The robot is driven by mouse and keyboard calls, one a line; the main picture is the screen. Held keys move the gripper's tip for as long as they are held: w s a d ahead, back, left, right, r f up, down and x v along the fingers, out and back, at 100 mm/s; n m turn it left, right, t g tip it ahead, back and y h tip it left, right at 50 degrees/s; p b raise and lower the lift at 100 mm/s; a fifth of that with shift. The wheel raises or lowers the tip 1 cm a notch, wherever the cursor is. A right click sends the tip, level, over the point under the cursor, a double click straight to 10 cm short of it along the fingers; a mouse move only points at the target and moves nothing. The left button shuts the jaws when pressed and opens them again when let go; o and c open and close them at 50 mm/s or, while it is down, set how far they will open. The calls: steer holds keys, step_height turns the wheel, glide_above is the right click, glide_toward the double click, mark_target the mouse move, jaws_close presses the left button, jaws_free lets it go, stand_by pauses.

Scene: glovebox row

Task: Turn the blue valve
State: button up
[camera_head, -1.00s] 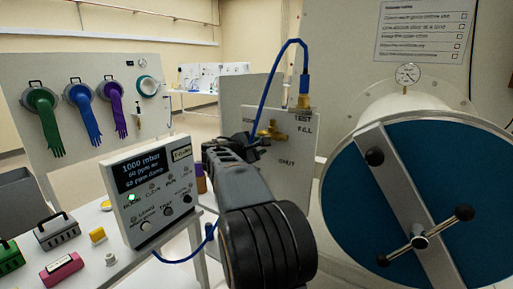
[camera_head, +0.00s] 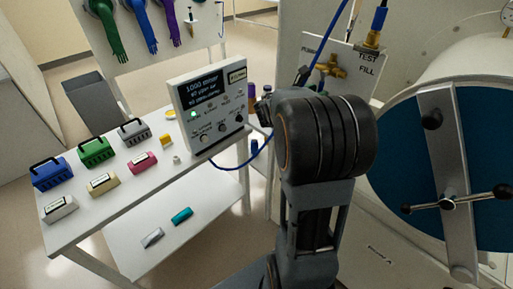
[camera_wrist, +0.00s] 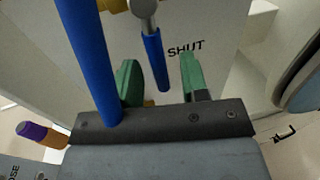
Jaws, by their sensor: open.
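The blue valve handle (camera_wrist: 155,62) hangs down from a metal stem in the wrist view, beside the word SHUT on a pale panel. My gripper (camera_wrist: 161,77) is open, with one green finger on either side of the handle in the picture; I cannot tell whether either touches it. In the head view the brass valve fittings (camera_head: 330,67) show on the panel, and my arm hides the handle and most of the gripper.
A blue hose (camera_wrist: 92,60) crosses the wrist view close left of the fingers. A table (camera_head: 120,205) with a control box (camera_head: 212,110) and small coloured blocks stands left. A large round blue door (camera_head: 400,150) with a bar handle is right.

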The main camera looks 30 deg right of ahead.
steer(key=s+a+f+m+t+y+p, duration=0.1)
steer(key=s+a+m+y, duration=0.4)
steer(key=a, duration=0.8)
steer(key=s+a+f+m+t+y+p, duration=0.1)
steer(key=s+a+m+y+p, duration=0.3)
steer(key=a+m+y, duration=0.6)
steer(key=s+a+f, duration=0.1)
steer(key=a, duration=0.3)
steer(key=shift+s+f+p, duration=0.15)
steer(key=shift+p, duration=0.15)
